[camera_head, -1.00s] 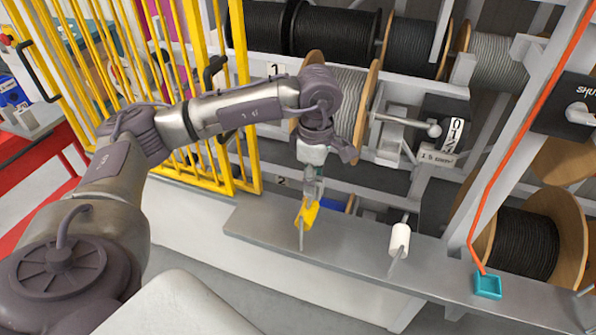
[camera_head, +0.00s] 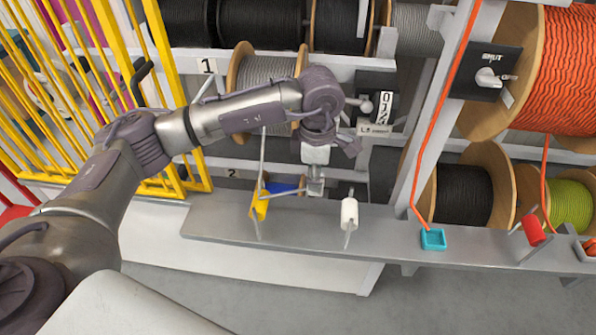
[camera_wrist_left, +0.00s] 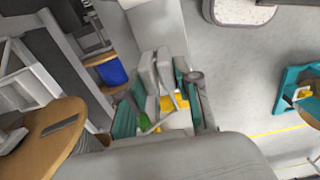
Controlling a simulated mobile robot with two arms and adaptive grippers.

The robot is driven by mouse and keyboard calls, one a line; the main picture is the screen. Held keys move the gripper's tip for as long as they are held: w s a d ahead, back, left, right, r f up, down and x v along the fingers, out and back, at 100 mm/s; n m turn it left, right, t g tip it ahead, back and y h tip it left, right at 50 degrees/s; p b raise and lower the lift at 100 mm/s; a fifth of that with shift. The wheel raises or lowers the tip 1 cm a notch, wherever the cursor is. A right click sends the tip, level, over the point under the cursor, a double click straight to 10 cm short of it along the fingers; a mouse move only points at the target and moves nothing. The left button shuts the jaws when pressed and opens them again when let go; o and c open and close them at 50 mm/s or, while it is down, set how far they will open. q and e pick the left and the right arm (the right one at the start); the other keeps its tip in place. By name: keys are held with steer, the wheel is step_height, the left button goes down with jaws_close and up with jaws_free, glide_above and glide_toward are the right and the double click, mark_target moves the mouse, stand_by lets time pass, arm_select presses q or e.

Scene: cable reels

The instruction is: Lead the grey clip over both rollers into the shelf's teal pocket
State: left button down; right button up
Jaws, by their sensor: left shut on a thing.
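My left gripper (camera_head: 315,188) is shut on a small grey piece, apparently the grey clip (camera_head: 314,186), just above the shelf. It is between the yellow roller (camera_head: 260,207) on its left and the white roller (camera_head: 349,213) on its right. A grey cable (camera_head: 262,160) comes down from the grey reel to the yellow roller; a thin line seems to run from there to my gripper. The teal pocket (camera_head: 433,238) sits on the shelf, right of the white roller. In the left wrist view my fingers (camera_wrist_left: 160,95) close around a grey piece; details are unclear.
The grey shelf (camera_head: 300,235) runs along the front of the reel rack. An orange cable (camera_head: 440,120) hangs down to the teal pocket. A yellow fence (camera_head: 165,90) stands at the left. A blue thing (camera_head: 285,190) is behind the yellow roller.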

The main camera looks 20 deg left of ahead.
arm_select(q)
steer(key=w+d+b, duration=0.4)
steer(key=d, duration=1.1)
steer(key=shift+w+d, duration=0.2)
steer(key=shift+a, duration=0.1)
